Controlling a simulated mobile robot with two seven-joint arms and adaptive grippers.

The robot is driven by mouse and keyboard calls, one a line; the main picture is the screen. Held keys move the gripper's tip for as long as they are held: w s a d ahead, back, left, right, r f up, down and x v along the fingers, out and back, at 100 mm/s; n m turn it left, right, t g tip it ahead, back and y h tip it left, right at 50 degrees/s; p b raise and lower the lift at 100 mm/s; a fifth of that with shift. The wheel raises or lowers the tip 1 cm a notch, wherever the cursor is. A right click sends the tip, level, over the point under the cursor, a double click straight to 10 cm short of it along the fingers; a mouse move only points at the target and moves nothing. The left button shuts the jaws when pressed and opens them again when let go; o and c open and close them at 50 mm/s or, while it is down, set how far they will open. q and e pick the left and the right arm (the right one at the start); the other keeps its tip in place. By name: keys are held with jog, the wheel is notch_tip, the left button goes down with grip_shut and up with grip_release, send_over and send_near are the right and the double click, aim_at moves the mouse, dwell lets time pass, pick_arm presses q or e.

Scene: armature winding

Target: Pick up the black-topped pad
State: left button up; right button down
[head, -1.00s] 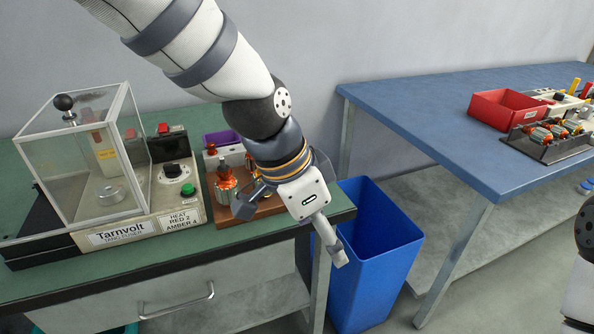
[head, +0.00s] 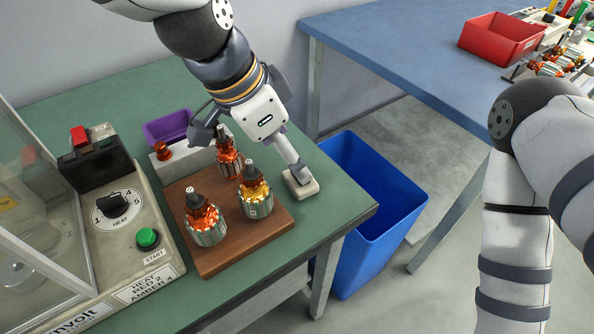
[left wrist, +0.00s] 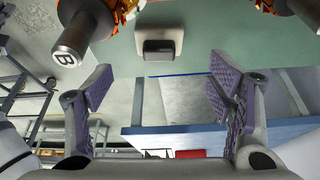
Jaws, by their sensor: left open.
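The black-topped pad (head: 304,189) is a small pale block on the green bench, close to its right edge. Its dark top shows better in the left wrist view (left wrist: 158,45), beyond and between my fingertips. In the head view a finger covers part of it. My left gripper (head: 250,155) is open and empty above the bench. One finger comes down in front of the pad; I cannot tell whether it touches. In the left wrist view both fingers (left wrist: 160,85) stand wide apart with nothing between them. My right arm shows at the right, its gripper out of frame.
A brown wooden board (head: 225,262) with several copper-wound armatures stands close left of the pad. A purple bin (head: 168,127) is behind it, and the heat tester (head: 125,235) is at left. A blue waste bin (head: 375,225) stands beyond the bench edge. A blue table (head: 400,60) is behind.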

pick_arm(q)
jog(key=x, duration=0.6)
jog(key=shift+s+d+f+b, duration=0.1)
jog(key=shift+d+f+b, duration=0.1)
jog(key=shift+b, duration=0.15)
jog(key=shift+f, duration=0.15)
jog(key=shift+c, duration=0.8)
jog(key=c, duration=1.1)
